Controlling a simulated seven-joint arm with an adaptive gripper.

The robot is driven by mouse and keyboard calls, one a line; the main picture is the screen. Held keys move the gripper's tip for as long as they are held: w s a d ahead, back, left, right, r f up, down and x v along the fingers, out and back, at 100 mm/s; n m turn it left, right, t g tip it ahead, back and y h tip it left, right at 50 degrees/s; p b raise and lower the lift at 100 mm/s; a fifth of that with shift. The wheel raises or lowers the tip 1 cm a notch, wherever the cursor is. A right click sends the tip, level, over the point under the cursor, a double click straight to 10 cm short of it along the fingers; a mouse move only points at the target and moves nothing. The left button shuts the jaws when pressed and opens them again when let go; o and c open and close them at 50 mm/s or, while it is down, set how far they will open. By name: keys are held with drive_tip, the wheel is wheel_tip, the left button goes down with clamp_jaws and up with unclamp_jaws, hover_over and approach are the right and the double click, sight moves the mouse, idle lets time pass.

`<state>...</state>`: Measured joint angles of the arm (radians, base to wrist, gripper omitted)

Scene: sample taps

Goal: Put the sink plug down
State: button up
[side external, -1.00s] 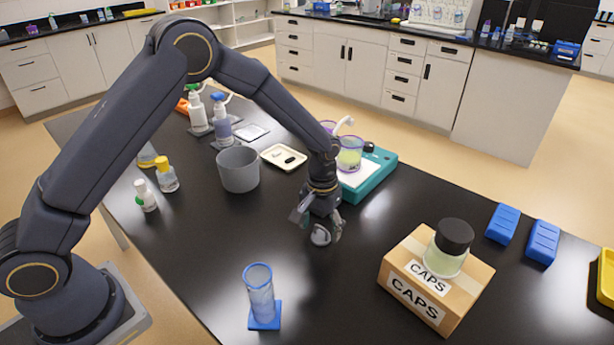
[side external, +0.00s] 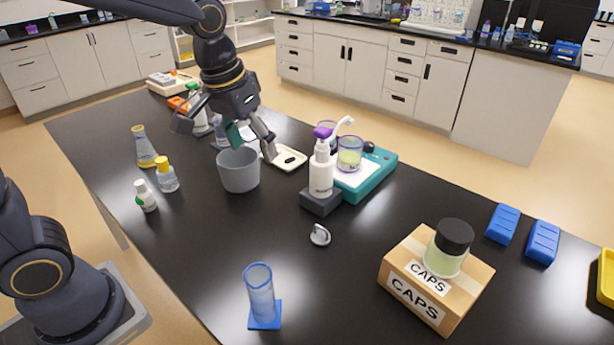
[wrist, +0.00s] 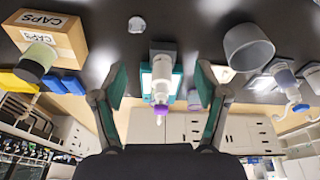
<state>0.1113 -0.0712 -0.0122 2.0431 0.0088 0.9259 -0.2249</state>
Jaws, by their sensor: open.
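The sink plug, a small pale grey round piece (side external: 320,235), rests on the black bench, apart from other things. It also shows near the top of the wrist view (wrist: 137,23). My gripper (side external: 226,137) is open and empty, raised above and behind the grey cup, well away from the plug. In the wrist view my gripper (wrist: 160,82) has its two fingers spread wide with nothing between the pads.
A grey cup (side external: 238,172), a white tray (side external: 292,158) and a pump bottle (side external: 321,175) on a dark block stand behind the plug. A blue cylinder (side external: 260,292) is in front; a caps box (side external: 425,298) is right. The bench around the plug is clear.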

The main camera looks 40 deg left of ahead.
drive_tip(key=s+a+t, duration=0.1)
drive_tip(key=s+a, duration=0.1)
drive_tip(key=s, duration=0.5)
drive_tip(key=s+a+r+m+t, duration=0.1)
drive_tip(key=s+a, duration=0.1)
drive_tip(key=s, duration=0.5)
drive_tip(key=shift+r+t, duration=0.25)
drive_tip(key=shift+t, duration=0.15)
